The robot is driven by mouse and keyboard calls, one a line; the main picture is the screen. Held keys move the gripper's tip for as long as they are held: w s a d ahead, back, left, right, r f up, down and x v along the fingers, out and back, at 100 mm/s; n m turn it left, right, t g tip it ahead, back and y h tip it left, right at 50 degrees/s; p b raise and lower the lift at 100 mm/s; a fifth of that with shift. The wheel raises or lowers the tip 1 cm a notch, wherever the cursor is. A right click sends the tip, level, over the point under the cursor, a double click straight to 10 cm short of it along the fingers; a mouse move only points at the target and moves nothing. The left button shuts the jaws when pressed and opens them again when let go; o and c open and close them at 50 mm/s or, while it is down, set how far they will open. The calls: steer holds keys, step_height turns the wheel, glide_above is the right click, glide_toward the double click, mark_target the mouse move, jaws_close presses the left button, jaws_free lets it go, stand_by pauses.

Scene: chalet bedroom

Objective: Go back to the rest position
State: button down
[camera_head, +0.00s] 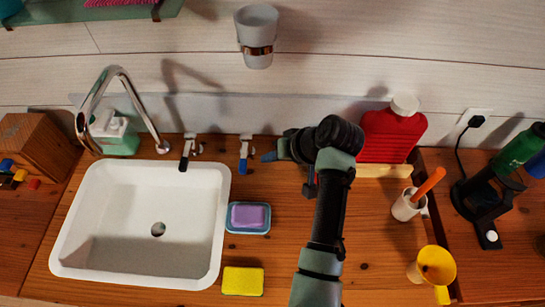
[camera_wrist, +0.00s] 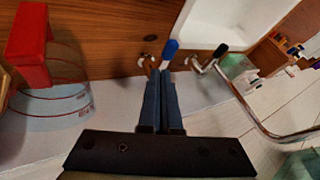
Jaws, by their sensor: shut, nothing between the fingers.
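My gripper (camera_head: 270,156) is shut and empty, at the back of the wooden counter, pointing left. Its closed fingers (camera_wrist: 162,75) show in the middle of the wrist view. The blue-handled tap (camera_head: 244,150) stands just left of the fingertips, with a small gap in the head view. In the wrist view the blue handle (camera_wrist: 170,48) appears right at the fingertips; I cannot tell there whether they touch. My dark arm reaches up from the lower edge of the head view and hides part of the counter.
A white sink (camera_head: 75,235) with a chrome faucet and black-handled tap (camera_head: 186,152) is at left. A soap dish (camera_head: 248,231), yellow sponge (camera_head: 243,281), red bottle (camera_head: 390,135), white cup (camera_head: 404,208) and yellow mug (camera_head: 437,264) surround my arm. A clear red-handled container (camera_wrist: 55,105) is close in the wrist view.

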steer(key=shift+s+d+r, duration=0.2)
steer(key=shift+d+r, duration=0.1)
steer(key=shift+r, duration=0.2)
steer(key=w+r+t+h, duration=0.2)
steer(key=r+t, duration=0.2)
steer(key=r, duration=0.7)
steer(key=w+r+t+h, duration=0.15)
steer(key=r+t, duration=0.35)
steer(key=r, duration=0.6)
steer(key=s+r+t, duration=0.4)
steer(key=s+r, duration=0.2)
steer(key=r, duration=0.6)
steer(key=s+d+r+m+t+h, duration=0.1)
steer(key=s+r+t, duration=0.4)
steer(key=r, duration=0.7)
steer(key=s+r+m+t+h, duration=0.1)
steer(key=s+r+t, duration=0.4)
steer(key=r, duration=0.7)
steer(key=shift+s+d+r, duration=0.4)
steer(key=shift+s, duration=0.4)
steer(key=shift+h, duration=0.25)
